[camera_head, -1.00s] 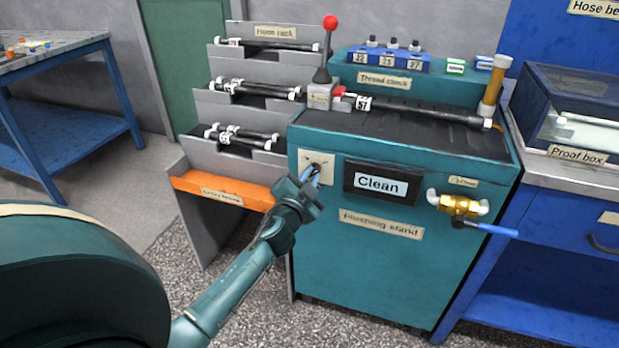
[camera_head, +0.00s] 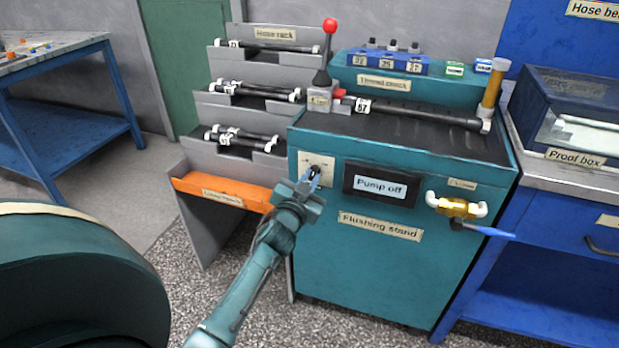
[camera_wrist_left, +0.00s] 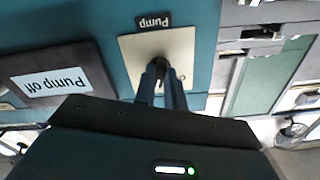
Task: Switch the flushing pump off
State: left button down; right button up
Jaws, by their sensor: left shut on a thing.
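The teal flushing stand (camera_head: 385,275) stands in the middle of the head view. Its display (camera_head: 380,184) reads "Pump off"; the display also shows upside down in the left wrist view (camera_wrist_left: 48,85). The pump switch sits on a cream plate (camera_head: 316,162) at the front's upper left; the plate shows in the left wrist view (camera_wrist_left: 180,48) beside a "Pump" label (camera_wrist_left: 154,20). My left gripper (camera_head: 313,176) is at this plate, its fingers shut on the dark switch knob (camera_wrist_left: 158,72), which they mostly hide. My right gripper is not in view.
A brass valve (camera_head: 455,207) with a blue handle is on the stand's right front. A hose (camera_head: 415,112) lies on the stand's top, near a red-knobbed lever (camera_head: 329,50). The hose rack (camera_head: 222,100) is left, the proof box (camera_head: 575,120) right.

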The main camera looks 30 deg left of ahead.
pick_arm(q)
jog(key=n+p, duration=0.1)
jog(key=n, duration=0.2)
jog(key=shift+r, duration=0.15)
jog(key=n+p, duration=0.3)
jog(key=n, duration=0.1)
jog(key=n+p, duration=0.1)
jog(key=n, duration=0.2)
jog(key=shift+d+p, duration=0.1)
jog(key=shift+p, duration=0.25)
jog(key=shift+n+p, duration=0.45)
jog(key=shift+n, duration=1.05)
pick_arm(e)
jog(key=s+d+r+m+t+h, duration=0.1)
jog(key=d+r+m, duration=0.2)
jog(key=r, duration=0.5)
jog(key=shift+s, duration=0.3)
pick_arm(q)
jog(key=c, duration=1.5)
grip_release()
jog(key=shift+o, duration=0.2)
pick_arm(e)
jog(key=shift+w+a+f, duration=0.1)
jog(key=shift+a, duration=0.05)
